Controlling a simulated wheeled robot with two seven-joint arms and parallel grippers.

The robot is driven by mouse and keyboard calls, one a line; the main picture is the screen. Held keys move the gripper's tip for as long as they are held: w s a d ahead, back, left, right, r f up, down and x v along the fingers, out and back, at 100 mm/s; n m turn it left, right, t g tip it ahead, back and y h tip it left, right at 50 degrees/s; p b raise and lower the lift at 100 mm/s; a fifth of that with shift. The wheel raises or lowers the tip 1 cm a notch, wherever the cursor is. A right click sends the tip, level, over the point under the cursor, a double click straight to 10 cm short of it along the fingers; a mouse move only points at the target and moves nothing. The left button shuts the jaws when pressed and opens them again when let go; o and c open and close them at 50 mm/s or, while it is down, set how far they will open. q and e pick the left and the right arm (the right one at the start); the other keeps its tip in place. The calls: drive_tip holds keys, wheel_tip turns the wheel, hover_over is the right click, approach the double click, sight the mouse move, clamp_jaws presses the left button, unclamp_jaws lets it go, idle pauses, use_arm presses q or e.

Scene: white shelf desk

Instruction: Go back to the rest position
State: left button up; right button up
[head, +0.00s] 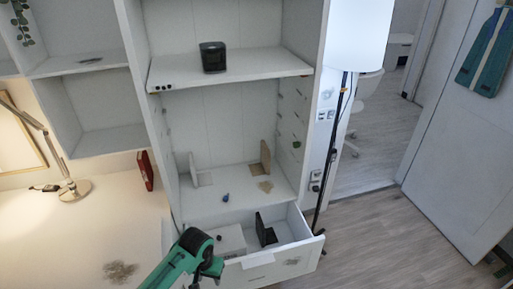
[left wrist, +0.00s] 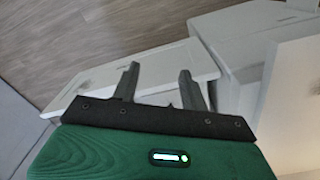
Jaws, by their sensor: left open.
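My left gripper (left wrist: 157,85) is open, its two dark fingers apart with nothing between them in the left wrist view. In the head view my green left arm comes up from the bottom, and the left gripper (head: 213,270) is in front of the white open drawer (head: 262,262), near its left front corner. I cannot tell whether it touches the drawer. A black object (head: 265,231) stands inside the drawer, apart from the gripper. My right gripper does not show.
A white shelf unit (head: 225,72) rises behind the drawer, with a black box (head: 213,57) on its upper shelf and a small blue item (head: 225,197) lower down. A desk lamp (head: 72,190) stands left. A floor lamp (head: 358,38) stands right. Open floor (head: 375,245) lies at the right.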

use_arm(q)
drive_tip(key=s+a+f, duration=0.2)
drive_tip(key=s+f, duration=0.2)
drive_tip(key=f, duration=0.6)
drive_tip(key=s+a+f+n, duration=0.1)
drive_tip(key=s+a+f, duration=0.3)
drive_tip(key=f, duration=0.5)
drive_tip(key=s+a+f, duration=0.1)
drive_tip(key=s+f, duration=0.4)
drive_tip(key=f, duration=0.5)
drive_tip(key=s+a+f, duration=0.1)
drive_tip(key=s+f, duration=0.3)
drive_tip(key=s, duration=0.5)
drive_tip(key=s+a+f, duration=0.2)
drive_tip(key=s+f, duration=0.2)
drive_tip(key=s, duration=0.6)
drive_tip(key=s+a+f+m, duration=0.1)
drive_tip(key=s+f, duration=0.3)
drive_tip(key=s, duration=0.6)
drive_tip(key=shift+s+a+t, duration=0.15)
drive_tip(key=shift+s+t, duration=0.1)
drive_tip(key=shift+t, duration=0.15)
drive_tip(key=shift+c, duration=0.8)
drive_tip(key=shift+s, duration=0.1)
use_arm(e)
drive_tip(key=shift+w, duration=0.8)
